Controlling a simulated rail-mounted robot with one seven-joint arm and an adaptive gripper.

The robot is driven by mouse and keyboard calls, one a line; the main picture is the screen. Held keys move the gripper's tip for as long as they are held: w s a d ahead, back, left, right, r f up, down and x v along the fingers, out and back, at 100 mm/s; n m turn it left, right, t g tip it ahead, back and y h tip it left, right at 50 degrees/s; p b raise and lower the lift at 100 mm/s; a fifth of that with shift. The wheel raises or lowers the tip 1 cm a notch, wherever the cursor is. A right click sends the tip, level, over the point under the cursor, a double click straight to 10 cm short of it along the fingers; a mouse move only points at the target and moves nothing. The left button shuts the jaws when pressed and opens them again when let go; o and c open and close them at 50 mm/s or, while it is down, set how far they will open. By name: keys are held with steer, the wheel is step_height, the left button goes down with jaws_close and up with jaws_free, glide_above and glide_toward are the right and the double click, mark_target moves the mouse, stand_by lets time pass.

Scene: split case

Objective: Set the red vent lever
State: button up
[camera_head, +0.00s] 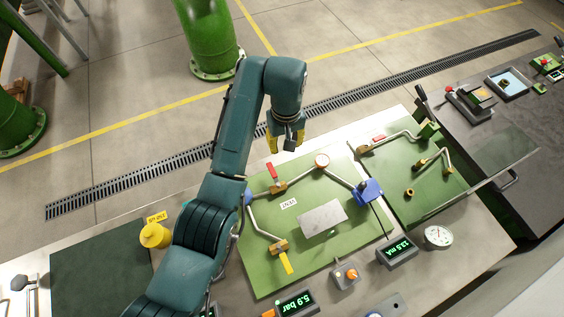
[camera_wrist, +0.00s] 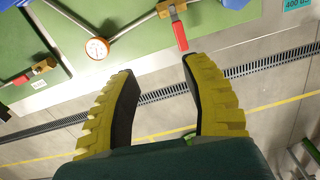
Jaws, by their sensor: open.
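A red lever (camera_head: 272,171) rises from a brass valve (camera_head: 278,187) at the back edge of the large green panel (camera_head: 262,262). In the wrist view this red lever (camera_wrist: 180,34) points down, with its tip close to the right fingertip. A second, shorter red lever (camera_head: 378,138) sits on a brass valve (camera_head: 364,150) on the right panel; it also shows in the wrist view (camera_wrist: 22,78). I cannot read which one is the vent lever. My gripper (camera_head: 286,143) is open and empty, above and behind the first lever; both yellow fingers (camera_wrist: 157,67) show apart.
A round gauge (camera_head: 322,160) and a blue box (camera_head: 368,190) stand on the pipe right of the first lever. A yellow-handled valve (camera_head: 286,262) is nearer the front. A yellow pot (camera_head: 154,235) stands left. Behind the bench is open floor with a drain grate (camera_head: 120,190).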

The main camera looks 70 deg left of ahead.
mark_target(271, 168)
steer(key=s+a+f+n, duration=0.1)
steer(key=s+a+f, duration=0.1)
steer(key=s+a, duration=0.15)
steer(key=f+b, duration=0.1)
steer(key=f, duration=0.6)
steer(key=f+b, duration=0.2)
steer(key=f, duration=0.6)
steer(key=shift+d+f, duration=0.2)
steer(key=shift+f, duration=0.05)
steer(key=shift+c, duration=0.3)
steer(key=shift+s, duration=0.1)
jaws_close()
